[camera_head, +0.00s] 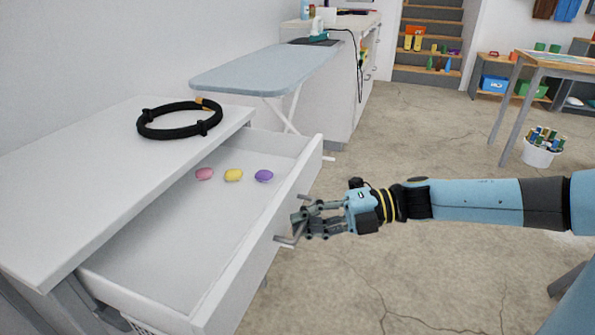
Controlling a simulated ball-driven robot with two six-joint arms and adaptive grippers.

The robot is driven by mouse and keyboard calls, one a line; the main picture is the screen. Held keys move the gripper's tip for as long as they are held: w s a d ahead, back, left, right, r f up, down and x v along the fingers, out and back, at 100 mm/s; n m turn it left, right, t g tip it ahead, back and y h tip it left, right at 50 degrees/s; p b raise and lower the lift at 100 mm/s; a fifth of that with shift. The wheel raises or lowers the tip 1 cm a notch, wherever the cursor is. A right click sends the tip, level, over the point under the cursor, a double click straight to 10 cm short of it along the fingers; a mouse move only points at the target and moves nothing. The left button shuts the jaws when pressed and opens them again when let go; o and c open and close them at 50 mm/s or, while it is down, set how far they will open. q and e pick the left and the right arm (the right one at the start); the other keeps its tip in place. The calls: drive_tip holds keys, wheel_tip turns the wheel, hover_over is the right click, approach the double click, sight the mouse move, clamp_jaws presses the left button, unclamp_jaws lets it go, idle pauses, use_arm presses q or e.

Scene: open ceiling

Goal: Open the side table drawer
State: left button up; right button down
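The white side table (75,185) stands at the left, and its drawer (185,245) is pulled well out to the right. Three small oval items, pink, yellow and purple, lie inside the drawer near its far end. The grey bar handle (288,240) is on the drawer's front panel. My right gripper (301,217) reaches in from the right, with its fingers closed around the middle of the handle and covering part of it. My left gripper is not in view.
A black ring-shaped object (180,120) lies on the tabletop. An ironing board (265,72) stands beyond the table. A white bucket (541,148) and a wooden-topped table (560,62) are at the right. The concrete floor in front of the drawer is clear.

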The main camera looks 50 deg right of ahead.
drive_tip(key=shift+r, duration=0.15)
drive_tip(key=c, duration=1.4)
unclamp_jaws()
drive_tip(key=v, duration=1.2)
drive_tip(key=shift+w, duration=0.15)
